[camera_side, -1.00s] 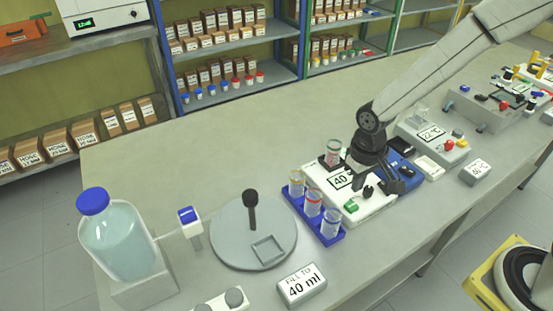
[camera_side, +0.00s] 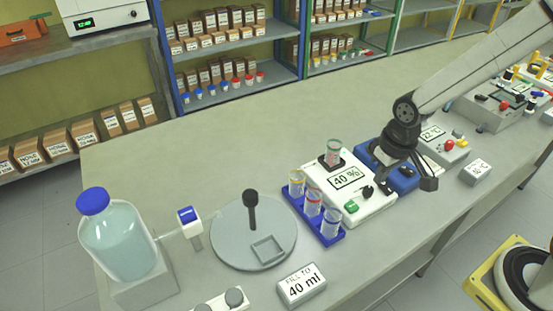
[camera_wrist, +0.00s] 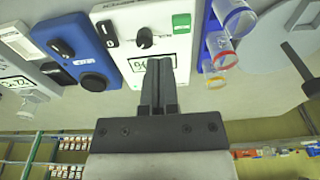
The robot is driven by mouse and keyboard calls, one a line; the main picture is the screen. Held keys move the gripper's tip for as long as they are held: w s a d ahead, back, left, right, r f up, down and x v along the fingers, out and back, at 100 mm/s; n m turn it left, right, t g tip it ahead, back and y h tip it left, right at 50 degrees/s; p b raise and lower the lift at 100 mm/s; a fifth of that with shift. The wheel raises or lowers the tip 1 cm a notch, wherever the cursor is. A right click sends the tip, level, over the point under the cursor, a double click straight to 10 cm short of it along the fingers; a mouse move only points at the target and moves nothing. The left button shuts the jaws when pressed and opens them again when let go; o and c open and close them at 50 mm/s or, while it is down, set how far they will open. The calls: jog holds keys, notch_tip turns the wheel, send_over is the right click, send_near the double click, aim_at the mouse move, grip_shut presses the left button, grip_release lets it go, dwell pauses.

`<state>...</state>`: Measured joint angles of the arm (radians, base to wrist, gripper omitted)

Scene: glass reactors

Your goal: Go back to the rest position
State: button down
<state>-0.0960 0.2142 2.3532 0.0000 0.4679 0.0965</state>
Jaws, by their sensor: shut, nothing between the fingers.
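My gripper (camera_side: 408,187) is over the right part of the bench, just right of the white device with the 40 % display (camera_side: 346,180). It is shut and empty. In the wrist view my gripper (camera_wrist: 160,65) shows its two fingers together, pointing at the white device's panel (camera_wrist: 122,55), with part of the display hidden behind them. A small glass vessel (camera_side: 333,152) stands in the socket on the white device's back end. A blue device (camera_side: 400,178) is partly hidden behind my gripper.
A blue rack (camera_side: 318,225) with several glass vessels stands left of the white device. A round grey plate (camera_side: 235,240) with a black post is further left, beside a large blue-capped bottle (camera_side: 115,240). A device reading 22 °C (camera_side: 440,140) stands behind right. The bench's back is clear.

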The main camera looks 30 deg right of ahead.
jog(key=shift+t, duration=0.7)
jog(key=shift+s+d+r, duration=0.3)
jog(key=shift+s+d, duration=0.2)
jog(key=shift+s, duration=0.2)
jog(key=shift+s+d+r, duration=0.3)
jog(key=shift+s+d, duration=0.25)
jog(key=shift+s, duration=0.15)
jog(key=shift+s+d+r, duration=0.3)
jog(key=shift+s+d, duration=0.2)
jog(key=shift+s, duration=0.2)
dwell(0.9)
